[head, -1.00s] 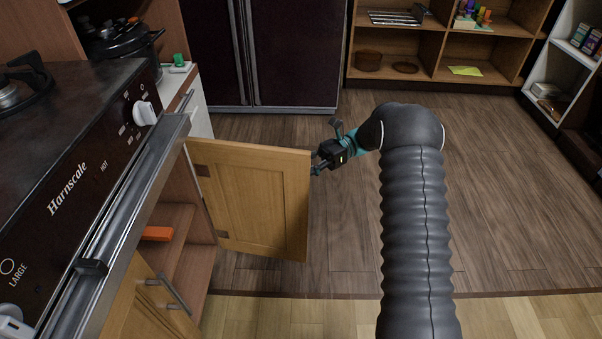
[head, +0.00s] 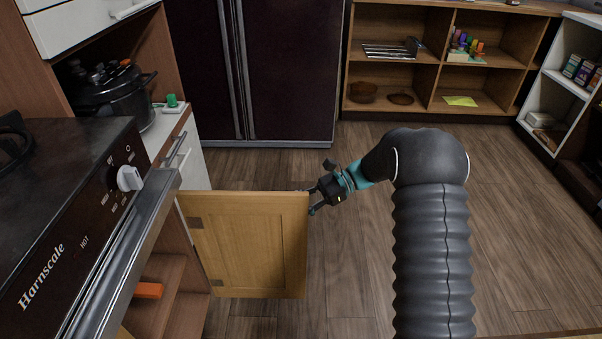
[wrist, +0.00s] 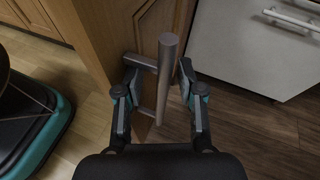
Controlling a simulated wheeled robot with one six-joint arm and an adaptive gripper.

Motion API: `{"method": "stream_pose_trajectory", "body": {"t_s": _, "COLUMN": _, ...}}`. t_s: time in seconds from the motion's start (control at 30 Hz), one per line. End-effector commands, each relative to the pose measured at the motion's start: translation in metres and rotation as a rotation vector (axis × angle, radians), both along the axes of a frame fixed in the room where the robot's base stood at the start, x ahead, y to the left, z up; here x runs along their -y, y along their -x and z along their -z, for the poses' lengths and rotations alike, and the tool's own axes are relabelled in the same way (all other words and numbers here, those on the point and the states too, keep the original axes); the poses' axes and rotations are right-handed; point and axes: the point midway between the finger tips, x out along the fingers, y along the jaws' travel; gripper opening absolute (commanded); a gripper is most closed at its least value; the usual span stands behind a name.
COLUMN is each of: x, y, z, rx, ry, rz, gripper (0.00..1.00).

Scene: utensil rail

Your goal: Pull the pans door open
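The wooden pans door (head: 248,245) stands swung out from the cabinet under the hob in the head view, its inner side and hinges facing me. My gripper (head: 311,200) is at the door's free right edge, by its outer side. In the wrist view, the door (wrist: 112,30) carries a grey bar handle (wrist: 168,70). My gripper (wrist: 158,72) has its two fingers apart, one on each side of the bar. A gap shows left of the bar; the right finger is close to it, and I cannot tell whether it touches.
The oven front with a metal rail (head: 125,255) is at the left. An orange item (head: 148,290) lies inside the open cabinet. A dark fridge (head: 290,75) and an open shelf unit (head: 430,75) stand behind. The wooden floor (head: 520,235) to the right is clear.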

Motion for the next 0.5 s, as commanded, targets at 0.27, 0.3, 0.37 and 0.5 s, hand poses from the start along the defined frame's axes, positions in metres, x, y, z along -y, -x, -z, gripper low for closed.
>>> {"method": "stream_pose_trajectory", "body": {"t_s": 0.27, "x": 0.011, "y": -0.019, "z": -0.044, "rx": 0.037, "ry": -0.075, "rz": -0.03, "gripper": 0.42}}
{"method": "stream_pose_trajectory", "body": {"t_s": 0.3, "x": 0.011, "y": -0.022, "z": -0.044, "rx": 0.037, "ry": -0.075, "rz": -0.03, "gripper": 0.42}}
{"method": "stream_pose_trajectory", "body": {"t_s": 0.37, "x": 0.011, "y": -0.026, "z": -0.044, "rx": 0.037, "ry": -0.074, "rz": -0.031, "gripper": 0.42}}
{"method": "stream_pose_trajectory", "body": {"t_s": 0.5, "x": 0.011, "y": -0.035, "z": -0.042, "rx": 0.038, "ry": -0.072, "rz": -0.032, "gripper": 0.42}}
